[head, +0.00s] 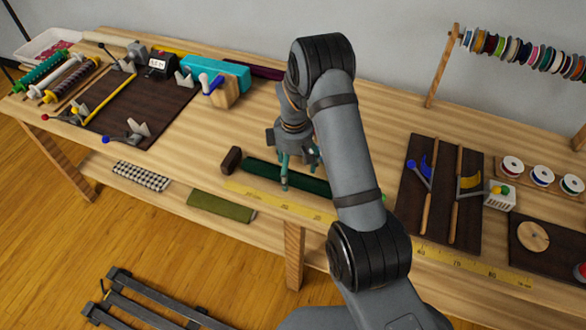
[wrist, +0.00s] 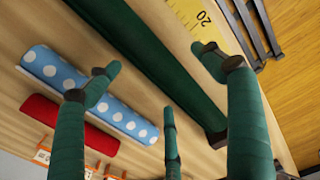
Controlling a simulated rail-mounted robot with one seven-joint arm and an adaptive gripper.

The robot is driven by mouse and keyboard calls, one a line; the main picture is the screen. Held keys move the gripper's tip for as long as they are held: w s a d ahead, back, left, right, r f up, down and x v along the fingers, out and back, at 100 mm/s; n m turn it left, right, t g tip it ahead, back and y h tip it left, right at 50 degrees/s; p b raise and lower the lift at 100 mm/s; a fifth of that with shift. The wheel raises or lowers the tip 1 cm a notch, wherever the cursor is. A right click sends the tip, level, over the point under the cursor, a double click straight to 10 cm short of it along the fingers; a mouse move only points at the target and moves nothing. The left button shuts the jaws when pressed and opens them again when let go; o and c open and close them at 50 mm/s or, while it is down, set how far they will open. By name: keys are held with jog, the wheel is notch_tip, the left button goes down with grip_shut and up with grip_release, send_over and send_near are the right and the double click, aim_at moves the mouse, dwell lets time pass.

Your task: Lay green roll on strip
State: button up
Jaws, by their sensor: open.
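A long dark green piece (head: 315,187) lies on the table just behind the yellow measuring strip (head: 262,195), parallel to it. I cannot tell whether it is a roll or a flat band. A dark brown block (head: 231,159) stands at its left end. In the wrist view the dark green piece (wrist: 140,52) runs diagonally between my spread fingers, with the measuring strip (wrist: 192,22) beside it. My gripper (head: 297,172) is open and empty above it; contact cannot be judged. An olive green roll (head: 221,206) lies on the shelf below.
In the wrist view, a blue polka-dot roll (wrist: 80,88) and a red roll (wrist: 62,122) lie beside the green piece. My arm hides part of the table. A dark board with tools (head: 440,200) is to the right; another board (head: 135,112) is at left.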

jog(key=shift+r, duration=0.1)
notch_tip(320, 180, up, 12)
dwell(0.5)
dwell(0.4)
notch_tip(320, 180, down, 13)
jog(key=shift+r, duration=0.2)
notch_tip(320, 180, up, 2)
jog(key=shift+w+r+p, duration=0.1)
jog(key=shift+p, duration=0.85)
jog(key=shift+r+p, duration=0.6)
jog(key=shift+r, duration=0.35)
